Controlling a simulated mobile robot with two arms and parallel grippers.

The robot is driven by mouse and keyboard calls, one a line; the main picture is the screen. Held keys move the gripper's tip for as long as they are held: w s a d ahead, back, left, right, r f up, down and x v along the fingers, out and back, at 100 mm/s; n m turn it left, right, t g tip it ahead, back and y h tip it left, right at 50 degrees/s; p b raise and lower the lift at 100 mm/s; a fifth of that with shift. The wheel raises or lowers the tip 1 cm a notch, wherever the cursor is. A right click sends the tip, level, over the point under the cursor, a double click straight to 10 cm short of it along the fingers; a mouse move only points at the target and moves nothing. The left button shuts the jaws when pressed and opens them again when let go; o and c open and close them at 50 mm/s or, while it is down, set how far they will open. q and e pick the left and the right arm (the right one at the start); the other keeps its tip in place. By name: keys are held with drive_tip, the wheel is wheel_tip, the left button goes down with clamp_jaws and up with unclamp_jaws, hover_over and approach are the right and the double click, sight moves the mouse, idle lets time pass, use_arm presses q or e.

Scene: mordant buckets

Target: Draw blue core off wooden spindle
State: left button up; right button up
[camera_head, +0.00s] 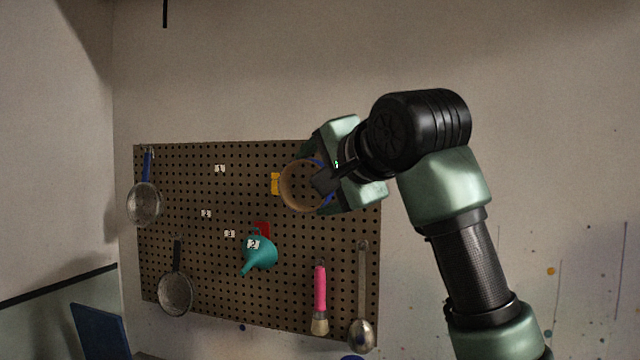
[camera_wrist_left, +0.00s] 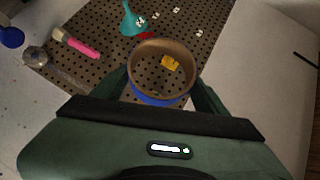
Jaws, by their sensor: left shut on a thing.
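The blue core (camera_head: 288,190) is a short hollow ring with a tan inside and a blue outside. It is in front of the pegboard in the head view, and its blue outer side shows in the left wrist view (camera_wrist_left: 160,101). My left gripper (camera_head: 325,180) is shut on the core, with one finger on each side of it in the wrist view. The pegboard shows through the open ring there. I cannot make out a wooden spindle; a small yellow piece (camera_head: 275,184) on the board shows just left of the core.
The brown pegboard (camera_head: 215,270) carries a teal funnel (camera_head: 260,256), a red piece (camera_head: 262,229), a pink-handled brush (camera_head: 320,290), a ladle (camera_head: 362,295) and two strainers (camera_head: 143,204) (camera_head: 175,294). Bare wall lies above and right of it. A blue panel (camera_head: 98,330) stands lower left.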

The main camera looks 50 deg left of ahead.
use_arm(q)
drive_tip(key=shift+s+d+b, duration=0.35)
drive_tip(key=shift+s+d, duration=0.05)
drive_tip(key=shift+s, duration=0.35)
drive_tip(key=shift+s+d+b, duration=0.35)
drive_tip(key=shift+s+d, duration=0.05)
drive_tip(key=shift+s, duration=0.3)
